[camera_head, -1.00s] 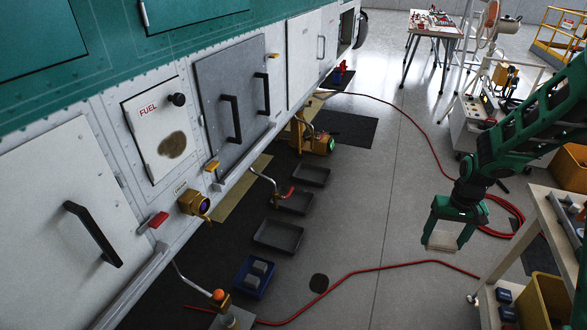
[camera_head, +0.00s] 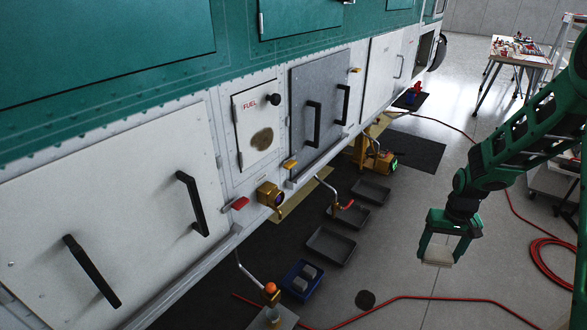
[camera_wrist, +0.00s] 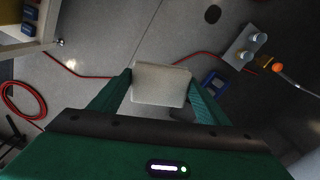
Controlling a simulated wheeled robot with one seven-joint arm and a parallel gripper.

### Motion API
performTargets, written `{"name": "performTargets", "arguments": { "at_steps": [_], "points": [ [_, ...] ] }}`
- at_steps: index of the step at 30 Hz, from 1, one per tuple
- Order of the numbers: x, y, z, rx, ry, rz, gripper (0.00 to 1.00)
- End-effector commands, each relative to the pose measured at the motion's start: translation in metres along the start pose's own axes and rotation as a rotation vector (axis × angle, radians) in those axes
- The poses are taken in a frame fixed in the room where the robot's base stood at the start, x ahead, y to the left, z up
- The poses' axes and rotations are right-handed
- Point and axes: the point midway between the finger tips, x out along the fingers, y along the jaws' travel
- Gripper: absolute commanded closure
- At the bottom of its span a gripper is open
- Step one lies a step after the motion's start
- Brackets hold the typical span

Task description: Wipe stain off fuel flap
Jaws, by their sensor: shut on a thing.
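The white fuel flap (camera_head: 247,112) is on the helicopter's side, left of the grey panel. It is shut, with red FUEL lettering and a black round knob at its upper right. A brown stain (camera_head: 262,139) marks its lower middle. My gripper (camera_head: 438,262) hangs over the floor, well to the right of the flap. It is shut on a pale block-like pad (camera_head: 436,255), which shows between the fingers in the wrist view (camera_wrist: 161,84). The pad touches nothing else.
Black handles (camera_head: 314,124) and a gold fitting (camera_head: 270,195) stick out from the fuselage near the flap. Grey trays (camera_head: 331,244) and a blue bin (camera_head: 301,281) lie on the floor below. A red hose (camera_head: 420,298) crosses the floor. Floor between my gripper and the helicopter is partly clear.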

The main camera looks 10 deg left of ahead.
Motion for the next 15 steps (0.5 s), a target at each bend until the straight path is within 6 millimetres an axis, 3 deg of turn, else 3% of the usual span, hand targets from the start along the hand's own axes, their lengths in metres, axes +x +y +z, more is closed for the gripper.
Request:
{"name": "performTargets", "arguments": {
  "at_steps": [4, 7, 15],
  "points": [
    [0.001, -0.01, -0.002, -0.047, 0.012, 0.01, 0.48],
    [0.001, -0.03, -0.004, -0.143, 0.036, 0.031, 0.48],
    [-0.008, -0.122, -0.009, -0.599, 0.214, 0.117, 0.48]
  ]
}}
